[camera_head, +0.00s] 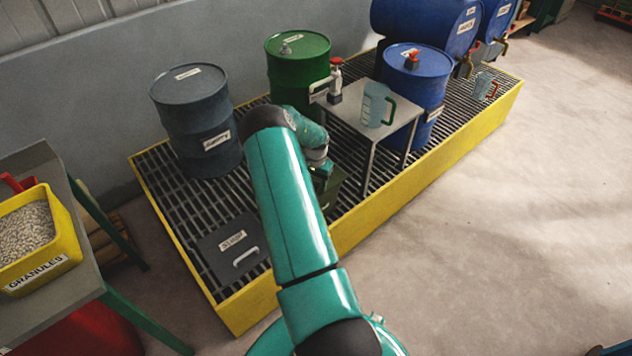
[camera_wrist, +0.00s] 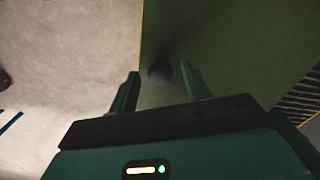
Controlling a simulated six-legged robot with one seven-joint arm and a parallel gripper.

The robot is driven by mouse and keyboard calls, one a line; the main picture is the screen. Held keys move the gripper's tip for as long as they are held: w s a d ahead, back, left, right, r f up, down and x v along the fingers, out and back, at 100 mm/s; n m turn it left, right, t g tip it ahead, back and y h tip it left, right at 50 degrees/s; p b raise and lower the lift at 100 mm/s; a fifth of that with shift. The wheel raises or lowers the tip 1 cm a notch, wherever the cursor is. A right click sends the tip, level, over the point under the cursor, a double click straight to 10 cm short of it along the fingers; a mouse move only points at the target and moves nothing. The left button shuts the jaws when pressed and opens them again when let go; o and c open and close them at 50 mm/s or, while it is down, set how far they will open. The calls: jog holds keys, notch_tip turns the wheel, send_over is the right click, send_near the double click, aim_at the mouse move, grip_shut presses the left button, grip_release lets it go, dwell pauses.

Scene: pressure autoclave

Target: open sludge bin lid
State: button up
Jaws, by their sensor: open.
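A green box-shaped bin (camera_head: 331,190) stands on the grating beside the metal table, partly hidden behind my arm. I cannot read a label on it. In the wrist view a dark green flat surface (camera_wrist: 225,50), which looks like its lid, fills the upper right. A dark round knob (camera_wrist: 159,75) sits on this surface. My gripper (camera_wrist: 160,70) is open, with one finger on each side of the knob. I cannot tell whether the fingers touch it. In the head view my gripper is at the bin, its fingertips hidden by my arm.
A yellow-edged grated platform (camera_head: 365,215) carries a grey drum (camera_head: 198,125), a green drum (camera_head: 298,65) and blue drums. A metal table (camera_head: 345,118) holds a jug (camera_head: 376,103) and bottle. A dark plate with a handle (camera_head: 232,248) lies front left.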

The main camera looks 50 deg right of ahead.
grip_shut()
jog(key=shift+w+r, duration=0.1)
jog(key=shift+r, duration=0.05)
